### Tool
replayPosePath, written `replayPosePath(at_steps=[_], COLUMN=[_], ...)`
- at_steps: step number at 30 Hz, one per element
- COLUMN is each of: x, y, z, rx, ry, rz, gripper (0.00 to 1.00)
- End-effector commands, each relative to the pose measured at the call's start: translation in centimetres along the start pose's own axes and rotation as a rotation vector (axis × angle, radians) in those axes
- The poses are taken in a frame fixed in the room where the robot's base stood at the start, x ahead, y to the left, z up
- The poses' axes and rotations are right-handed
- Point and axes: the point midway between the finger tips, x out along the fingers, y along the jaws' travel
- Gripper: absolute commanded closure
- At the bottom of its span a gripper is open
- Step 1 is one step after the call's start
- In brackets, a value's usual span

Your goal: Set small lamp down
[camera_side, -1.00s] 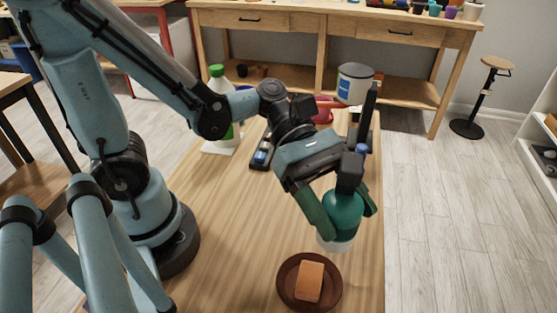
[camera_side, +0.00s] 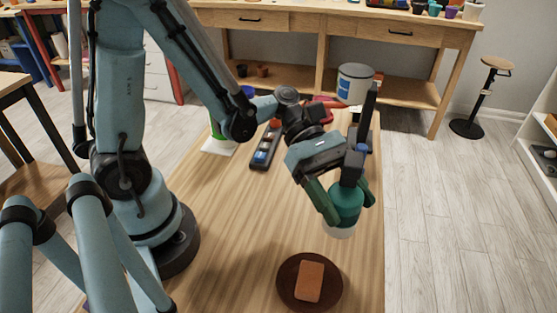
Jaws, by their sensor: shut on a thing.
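The small lamp (camera_side: 346,203) has a rounded teal-green body and a pale lower rim (camera_side: 339,233). My gripper (camera_side: 343,198) is shut on it, its green fingers on either side of the body. The lamp hangs nearly upright over the right part of the wooden table (camera_side: 235,250). I cannot tell whether its underside touches the table. The gripper hides part of its top and sides.
A brown saucer (camera_side: 288,298) with an orange block (camera_side: 309,282) is nearest the camera. A dark tray (camera_side: 263,157) with small blue items lies behind left. A dark upright thing (camera_side: 367,120) stands behind the gripper. The table is bare left of the saucer.

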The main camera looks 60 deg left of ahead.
Motion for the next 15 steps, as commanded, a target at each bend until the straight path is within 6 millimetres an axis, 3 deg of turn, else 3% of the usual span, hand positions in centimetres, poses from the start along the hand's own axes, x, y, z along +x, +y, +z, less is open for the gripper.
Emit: replayPosePath(at_steps=[9, 15], x=[-1.4, -1.9], y=[3.5, 4.6], z=[-3.5, -4.6], rx=[0.000, 0.000], ry=[-0.001, -0.001], rz=[0.001, 0.000], gripper=[0.74, 0.74])
